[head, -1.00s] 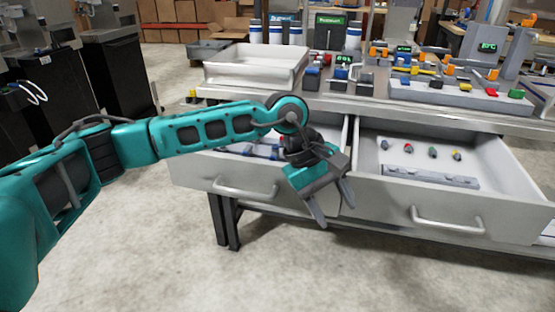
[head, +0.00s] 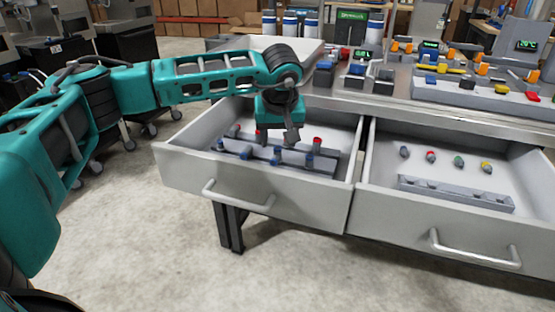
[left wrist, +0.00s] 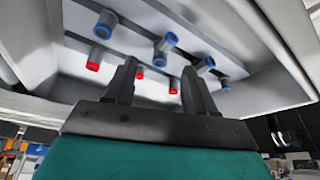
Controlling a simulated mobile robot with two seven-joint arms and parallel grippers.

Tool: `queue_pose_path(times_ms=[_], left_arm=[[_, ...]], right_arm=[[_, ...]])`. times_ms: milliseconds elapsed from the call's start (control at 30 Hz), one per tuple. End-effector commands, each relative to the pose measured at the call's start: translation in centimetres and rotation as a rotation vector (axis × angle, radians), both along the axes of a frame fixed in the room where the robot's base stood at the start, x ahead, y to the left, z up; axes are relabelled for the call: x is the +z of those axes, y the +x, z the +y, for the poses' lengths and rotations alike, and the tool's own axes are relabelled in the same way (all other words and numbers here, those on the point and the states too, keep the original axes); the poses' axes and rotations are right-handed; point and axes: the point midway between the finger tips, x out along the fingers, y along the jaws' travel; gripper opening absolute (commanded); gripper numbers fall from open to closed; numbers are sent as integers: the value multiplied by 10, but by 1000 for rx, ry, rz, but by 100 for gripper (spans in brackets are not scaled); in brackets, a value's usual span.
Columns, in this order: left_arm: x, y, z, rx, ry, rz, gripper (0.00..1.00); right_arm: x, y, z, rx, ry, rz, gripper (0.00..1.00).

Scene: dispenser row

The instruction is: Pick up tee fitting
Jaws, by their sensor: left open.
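Several small grey fittings with blue or red ends stand in the open left drawer (head: 190,165). One red-ended fitting (head: 316,147) is at the right of the group, and a blue-ended fitting (head: 246,153) is at the left. In the left wrist view a blue-ended fitting (left wrist: 164,46) and a red-ended fitting (left wrist: 95,62) lie beyond the fingers. I cannot tell for sure which one is the tee fitting. My left gripper (head: 291,137) points down over this drawer; it is open and empty between its fingers (left wrist: 165,78). My right gripper is not in view.
The open right drawer (head: 440,225) holds several small coloured parts and a grey rail (head: 455,194). Drawer walls surround the fittings closely. The floor in front is clear.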

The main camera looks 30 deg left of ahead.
Motion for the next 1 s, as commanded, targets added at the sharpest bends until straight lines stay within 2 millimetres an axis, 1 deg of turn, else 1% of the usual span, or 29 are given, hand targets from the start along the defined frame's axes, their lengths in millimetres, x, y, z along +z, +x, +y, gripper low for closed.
queue_pose_path(times_ms=[167,300,433,533,767,1000], left_arm=[[-12,4,4,1,0,0,55],[-32,13,12,2,0,1,55],[-47,18,16,1,-2,0,55],[-52,20,18,0,-1,-1,55],[-52,20,18,-1,-1,-1,55],[-52,20,18,0,-2,-1,32]], right_arm=[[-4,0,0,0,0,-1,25],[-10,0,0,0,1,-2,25],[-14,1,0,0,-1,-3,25],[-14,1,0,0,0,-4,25],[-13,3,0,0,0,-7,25],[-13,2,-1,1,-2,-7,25]])
